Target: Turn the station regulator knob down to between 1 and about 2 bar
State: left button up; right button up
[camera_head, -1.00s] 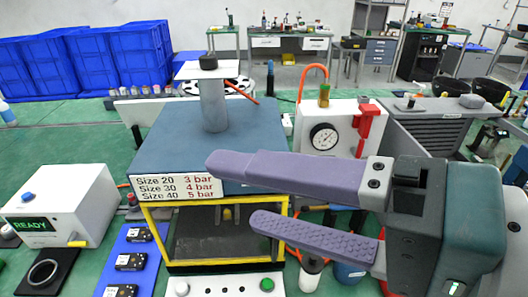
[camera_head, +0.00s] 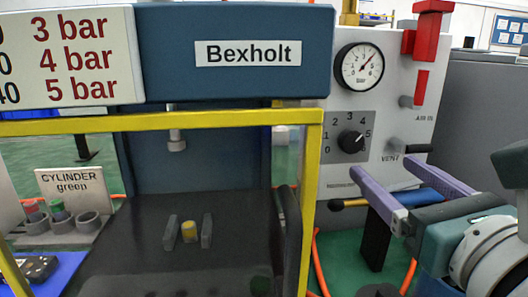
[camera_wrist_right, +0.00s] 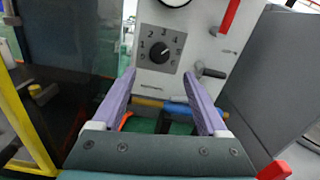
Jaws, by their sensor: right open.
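My left gripper is not in view.
A vent lever (camera_head: 417,149) sticks out right of the knob, and a red air-in valve handle (camera_head: 421,87) is above it. A yellow-framed press (camera_head: 312,190) stands left of the panel. Orange hoses hang below.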

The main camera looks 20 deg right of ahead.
aim_at(354, 145)
jog(key=x, duration=0.9)
jog(key=shift+a, duration=0.1)
grip_shut()
dwell(0.4)
